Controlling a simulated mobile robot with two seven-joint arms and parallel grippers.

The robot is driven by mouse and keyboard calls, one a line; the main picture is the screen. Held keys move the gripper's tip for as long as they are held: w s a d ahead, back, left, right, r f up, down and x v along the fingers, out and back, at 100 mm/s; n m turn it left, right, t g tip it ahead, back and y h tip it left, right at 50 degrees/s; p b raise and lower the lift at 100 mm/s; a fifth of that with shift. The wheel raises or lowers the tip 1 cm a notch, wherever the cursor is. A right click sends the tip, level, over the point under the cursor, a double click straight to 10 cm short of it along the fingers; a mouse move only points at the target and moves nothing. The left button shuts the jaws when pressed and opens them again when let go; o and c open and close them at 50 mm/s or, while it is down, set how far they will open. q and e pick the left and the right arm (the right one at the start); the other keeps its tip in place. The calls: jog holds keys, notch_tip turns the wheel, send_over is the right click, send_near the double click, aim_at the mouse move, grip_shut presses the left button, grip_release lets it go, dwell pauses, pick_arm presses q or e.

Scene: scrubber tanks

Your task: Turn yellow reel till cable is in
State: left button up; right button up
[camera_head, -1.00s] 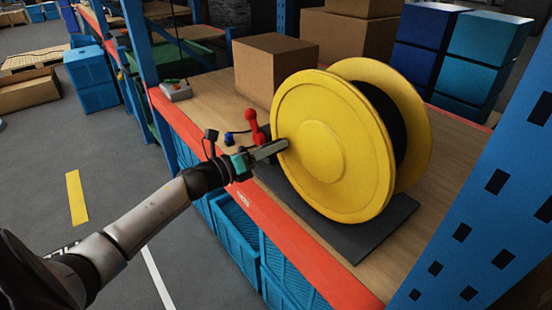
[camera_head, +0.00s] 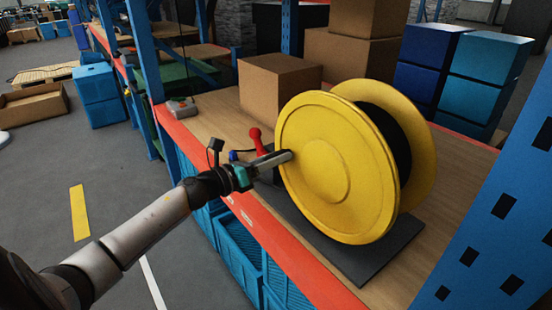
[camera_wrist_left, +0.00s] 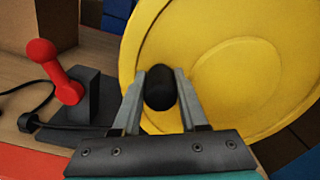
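The yellow reel (camera_head: 340,170) stands upright on a dark base plate (camera_head: 372,262) on the shelf, with black cable (camera_head: 388,125) wound between its two flanges. My left gripper (camera_head: 288,156) is at the left part of the reel's front face. In the left wrist view, its two fingers (camera_wrist_left: 166,82) close around a black knob (camera_wrist_left: 160,90) in front of the yellow face (camera_wrist_left: 250,75). A loose dark cable (camera_wrist_left: 42,95) runs beside the red-handled lever (camera_wrist_left: 62,70) to the left of the reel. My right gripper is not in view.
A cardboard box (camera_head: 280,85) stands behind the reel's left side. A blue rack post (camera_head: 490,220) rises at the right. Blue crates (camera_head: 240,250) sit below the shelf's red front edge (camera_head: 250,215). A grey control box (camera_head: 182,108) lies at the shelf's left.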

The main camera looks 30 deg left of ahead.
pick_arm(q)
jog(key=o, duration=0.4)
jog(key=shift+c, duration=0.2)
jog(key=v, duration=1.5)
jog(key=shift+s, duration=0.1)
